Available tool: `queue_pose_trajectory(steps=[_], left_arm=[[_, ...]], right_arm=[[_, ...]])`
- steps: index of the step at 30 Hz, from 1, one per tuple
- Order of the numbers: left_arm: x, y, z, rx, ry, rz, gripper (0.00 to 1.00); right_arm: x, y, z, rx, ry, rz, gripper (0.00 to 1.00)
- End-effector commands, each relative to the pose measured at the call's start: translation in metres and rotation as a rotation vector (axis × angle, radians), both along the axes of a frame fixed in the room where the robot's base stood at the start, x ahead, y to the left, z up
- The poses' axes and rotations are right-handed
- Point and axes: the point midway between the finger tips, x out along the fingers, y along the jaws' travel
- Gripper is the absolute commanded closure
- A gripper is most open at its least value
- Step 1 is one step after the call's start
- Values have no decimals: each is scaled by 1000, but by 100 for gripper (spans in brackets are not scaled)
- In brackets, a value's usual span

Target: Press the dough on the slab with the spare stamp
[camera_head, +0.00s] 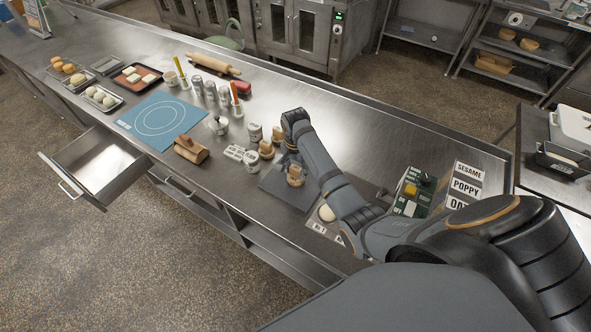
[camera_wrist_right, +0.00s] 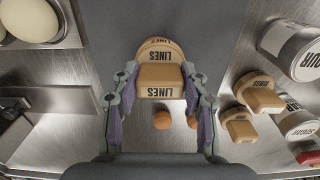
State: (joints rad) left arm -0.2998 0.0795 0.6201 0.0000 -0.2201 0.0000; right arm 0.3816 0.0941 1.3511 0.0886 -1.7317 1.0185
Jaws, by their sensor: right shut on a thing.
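My right gripper (camera_head: 290,161) is shut on a wooden stamp marked LINES (camera_wrist_right: 160,77), low over the dark grey slab (camera_head: 282,194). The stamp (camera_head: 295,178) stands between the two fingers in the right wrist view. I cannot tell whether its face touches the slab or anything under it. A pale round dough piece (camera_head: 327,212) lies on a metal surface to the right of the slab; it also shows at the top left of the right wrist view (camera_wrist_right: 32,17). No dough shows on the bare part of the slab. My left gripper is out of view.
Two other wooden stamps (camera_head: 266,150) (camera_head: 277,135) stand just behind the slab, near labelled tins (camera_head: 255,132). A blue mat (camera_head: 160,120) and an open drawer (camera_head: 100,165) are farther left.

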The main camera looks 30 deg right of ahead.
Motion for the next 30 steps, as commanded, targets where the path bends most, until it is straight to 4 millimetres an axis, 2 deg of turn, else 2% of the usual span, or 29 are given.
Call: queue_pose_trajectory(steps=[11, 30], left_arm=[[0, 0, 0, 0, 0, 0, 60], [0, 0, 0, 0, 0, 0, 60]], right_arm=[[-2, 0, -1, 1, 4, 0, 83], [0, 0, 54, 1, -1, 0, 83]])
